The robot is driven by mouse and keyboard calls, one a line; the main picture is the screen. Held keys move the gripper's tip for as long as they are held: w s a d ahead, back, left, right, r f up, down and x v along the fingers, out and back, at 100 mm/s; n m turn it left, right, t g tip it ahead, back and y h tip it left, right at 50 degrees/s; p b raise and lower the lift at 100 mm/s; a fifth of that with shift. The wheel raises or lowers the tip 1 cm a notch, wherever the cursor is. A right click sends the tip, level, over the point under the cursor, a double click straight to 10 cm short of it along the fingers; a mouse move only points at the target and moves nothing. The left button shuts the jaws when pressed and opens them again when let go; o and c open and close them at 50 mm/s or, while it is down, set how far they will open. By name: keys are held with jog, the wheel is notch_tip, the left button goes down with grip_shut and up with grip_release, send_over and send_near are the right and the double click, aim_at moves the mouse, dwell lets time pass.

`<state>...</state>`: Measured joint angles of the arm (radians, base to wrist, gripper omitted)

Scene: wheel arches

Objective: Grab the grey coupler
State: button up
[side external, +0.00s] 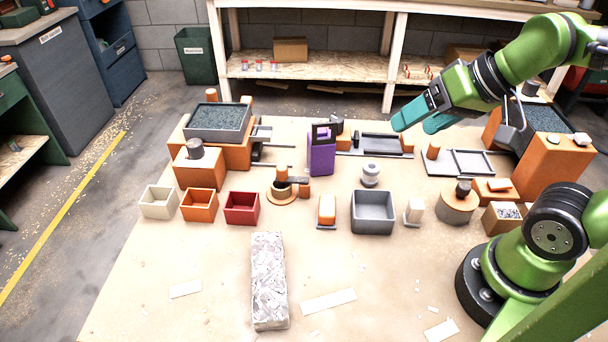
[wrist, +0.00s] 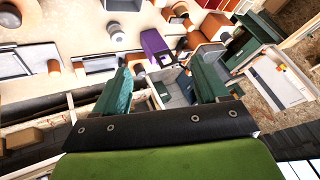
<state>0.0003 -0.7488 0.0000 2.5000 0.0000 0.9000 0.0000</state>
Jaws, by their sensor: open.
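The grey coupler (side external: 370,175) is a small stepped round piece. It stands upright on the tan table, behind the grey open bin (side external: 373,212) and to the right of the purple block (side external: 321,158). In the wrist view the coupler (wrist: 115,28) shows near the top, left of the purple block. My gripper (side external: 422,117), with teal fingers, is up at the right rear of the coupler, well apart from it. In the wrist view my gripper (wrist: 157,68) has its fingers wide apart with nothing held between them.
White, orange and red bins (side external: 241,208) stand at the left. A mottled grey slab (side external: 268,280) lies in front. Rails and orange blocks line the back. The front table is mostly free.

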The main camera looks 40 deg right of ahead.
jog(key=n+g+h, duration=0.2)
jog(key=n+g, duration=0.2)
jog(key=g, duration=0.3)
send_near(370, 165)
notch_tip(370, 165, down, 12)
jog(key=shift+r, duration=0.15)
jog(key=c, duration=1.1)
